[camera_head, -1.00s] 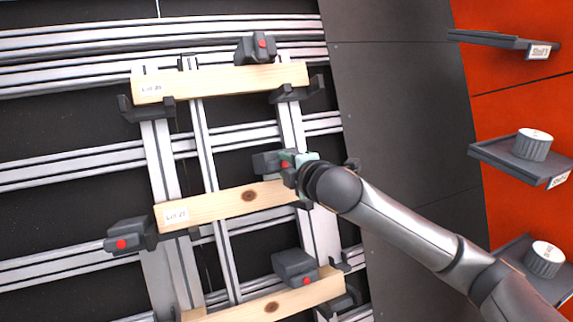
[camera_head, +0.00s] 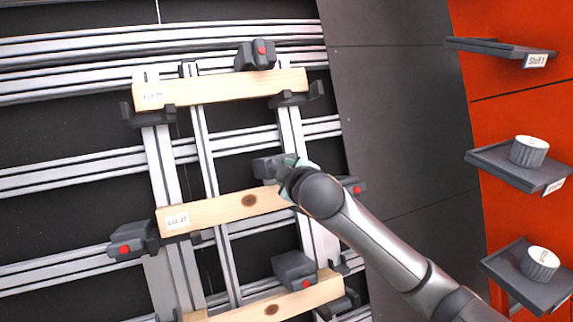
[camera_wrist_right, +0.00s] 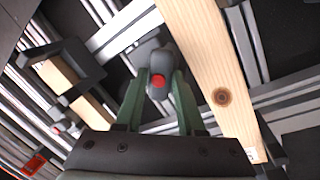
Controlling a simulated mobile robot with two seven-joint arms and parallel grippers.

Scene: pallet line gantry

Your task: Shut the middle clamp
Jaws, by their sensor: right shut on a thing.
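The middle clamp (camera_head: 266,167) is a dark block at the upper edge of the middle board (camera_head: 220,206), right of that board's centre. My right gripper (camera_head: 288,170) is shut on it and hides its right end in the head view. In the right wrist view, the clamp's dark, rounded end with a red spot (camera_wrist_right: 158,82) sits between the two green fingers of the right gripper (camera_wrist_right: 160,95). The pale wooden board (camera_wrist_right: 205,60) runs just right of the fingers. I cannot tell whether the clamp presses on the board. My left gripper is out of view.
Other dark clamps with red spots stand at the top board (camera_head: 256,55), left of the middle board (camera_head: 130,240), at the lower board (camera_head: 294,270) and beside my right arm (camera_head: 352,186). Metal rails cross behind. Shelves with white-topped knobs (camera_head: 529,151) are at the right.

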